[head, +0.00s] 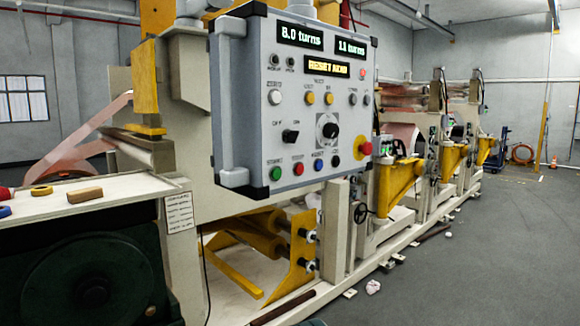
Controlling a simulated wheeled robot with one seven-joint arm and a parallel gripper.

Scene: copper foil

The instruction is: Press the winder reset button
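A grey control panel (222,110) hangs at the middle of the head view, facing right of me. Its bottom row has a green button (275,173), a red button (298,168), a blue button (318,164) and a black one (336,160). The small labels above them are too blurred to read surely, so I cannot tell for certain which is the reset button. A lit yellow display (327,68) seems to read "RESET NOW". Two displays above it read about 8.0 turns (300,36) and 11 turns (350,47). My gripper is not in view.
A red emergency knob (365,147) sits at the panel's lower right. A bench (120,190) with small items stands at left. Machine frames with yellow brackets (398,184) run back to the right. The grey floor (480,270) at right is mostly clear, with crumpled scrap (373,287).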

